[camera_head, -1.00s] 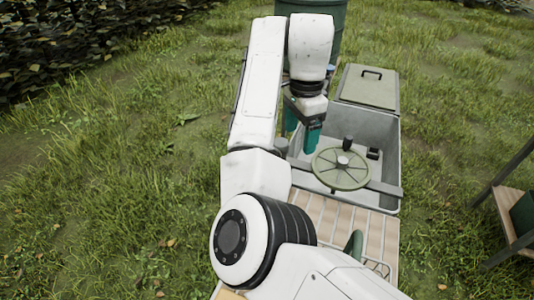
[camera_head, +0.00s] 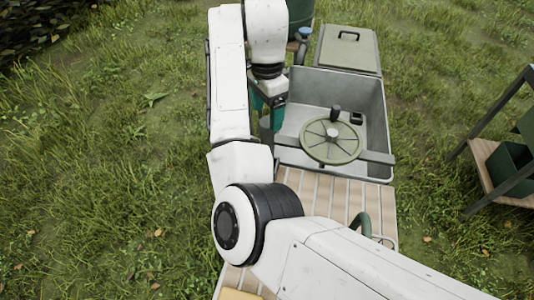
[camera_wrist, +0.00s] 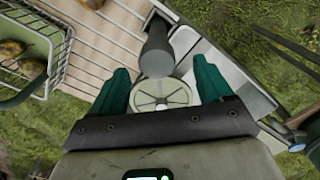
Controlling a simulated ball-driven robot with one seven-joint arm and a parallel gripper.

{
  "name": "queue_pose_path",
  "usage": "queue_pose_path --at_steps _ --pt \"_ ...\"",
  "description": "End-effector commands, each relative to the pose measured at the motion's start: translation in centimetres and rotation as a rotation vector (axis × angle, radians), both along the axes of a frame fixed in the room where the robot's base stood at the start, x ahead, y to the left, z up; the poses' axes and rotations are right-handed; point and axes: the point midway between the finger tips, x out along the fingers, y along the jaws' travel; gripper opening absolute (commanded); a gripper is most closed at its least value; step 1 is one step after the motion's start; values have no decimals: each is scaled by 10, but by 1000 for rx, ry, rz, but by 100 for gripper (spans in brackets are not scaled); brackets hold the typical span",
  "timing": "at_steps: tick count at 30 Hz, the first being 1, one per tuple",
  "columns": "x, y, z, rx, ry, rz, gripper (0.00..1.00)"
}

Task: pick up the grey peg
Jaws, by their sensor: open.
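In the wrist view, a grey cylinder (camera_wrist: 157,52), which looks like the grey peg, shows between and just beyond my fingertips. Its far end is hard to make out. My gripper (camera_wrist: 160,78) is open, with a green finger on each side and nothing held between them. In the head view, my gripper (camera_head: 270,112) is over the left edge of the grey crate (camera_head: 378,105), left of the spoked wheel (camera_head: 318,148). I cannot clearly tell the peg there. The wheel also shows between the fingers in the wrist view (camera_wrist: 150,97).
The slatted deck (camera_head: 325,190) adjoins the crate. A flat lid (camera_head: 347,52) lies behind it. A dark green barrel (camera_head: 300,12) stands behind my arm. A shelf stand (camera_head: 487,160) is at the right. A wire basket (camera_wrist: 62,50) shows in the wrist view. Grass lies left.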

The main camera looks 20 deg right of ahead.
Motion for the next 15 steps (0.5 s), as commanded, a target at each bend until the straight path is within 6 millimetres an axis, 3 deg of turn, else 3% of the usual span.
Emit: queue_pose_path --at_steps 9,15 --pt "-3 1 -41 0 3 -1 79" --pt "-3 1 -43 0 1 -1 79"
